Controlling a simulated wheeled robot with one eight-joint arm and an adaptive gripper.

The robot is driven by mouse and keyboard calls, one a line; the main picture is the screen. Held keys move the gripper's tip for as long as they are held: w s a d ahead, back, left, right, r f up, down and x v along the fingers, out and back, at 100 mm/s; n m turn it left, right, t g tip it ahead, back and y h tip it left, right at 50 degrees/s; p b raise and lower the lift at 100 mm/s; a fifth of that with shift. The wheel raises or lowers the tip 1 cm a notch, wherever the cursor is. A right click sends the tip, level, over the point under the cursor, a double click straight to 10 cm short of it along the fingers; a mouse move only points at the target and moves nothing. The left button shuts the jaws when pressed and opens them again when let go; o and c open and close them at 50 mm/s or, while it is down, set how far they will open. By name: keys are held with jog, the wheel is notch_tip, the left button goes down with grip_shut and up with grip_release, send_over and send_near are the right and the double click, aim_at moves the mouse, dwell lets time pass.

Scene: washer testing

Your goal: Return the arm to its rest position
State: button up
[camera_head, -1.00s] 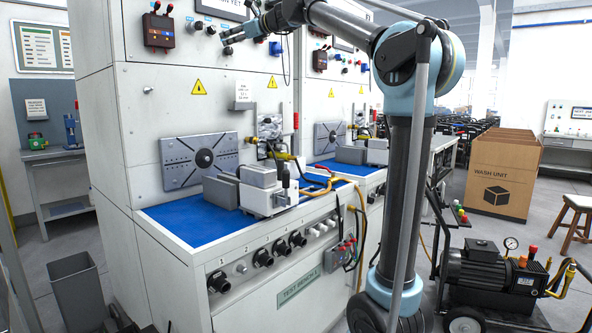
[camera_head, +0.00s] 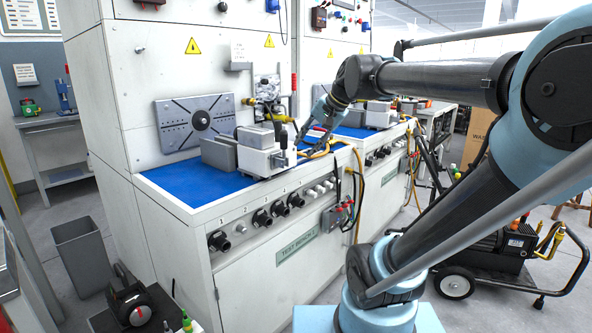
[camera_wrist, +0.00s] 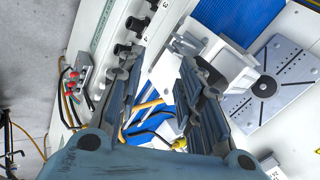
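My arm reaches from the lower right across the front of the test bench. My gripper (camera_head: 308,128) is small in the head view, pointing down by the right side of the grey-white vise (camera_head: 262,158). In the wrist view my gripper (camera_wrist: 158,62) shows two dark fingers standing wide apart, with nothing held between them. Whether the fingertips touch anything cannot be told.
The blue bench mat (camera_head: 195,184) is mostly clear at its left. A slotted grey plate (camera_head: 197,122) is on the bench wall. A yellow hose (camera_head: 352,150) hangs over the front edge. A black pump cart (camera_head: 500,255) stands at right, a grey bin (camera_head: 82,257) at left.

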jog(key=s+d+f+n+h, duration=0.1)
jog(key=s+d+f+h, duration=0.1)
jog(key=s+d+f, duration=0.3)
jog(key=s+d+f+n+g+h, duration=0.1)
jog(key=s+d+f, duration=0.4)
jog(key=f, duration=0.6)
jog(key=s+d+f+n+g+h, duration=0.1)
jog(key=s+d+f+n+h, duration=0.1)
jog(key=s+d+f, duration=0.3)
notch_tip(320, 180, down, 4)
jog(key=shift+s+f+n+h, duration=0.1)
jog(key=shift+s+n+h, duration=0.2)
jog(key=shift+s, duration=0.8)
jog(key=shift+w, duration=0.1)
jog(key=shift+w+f, duration=0.15)
jog(key=shift+w, duration=0.2)
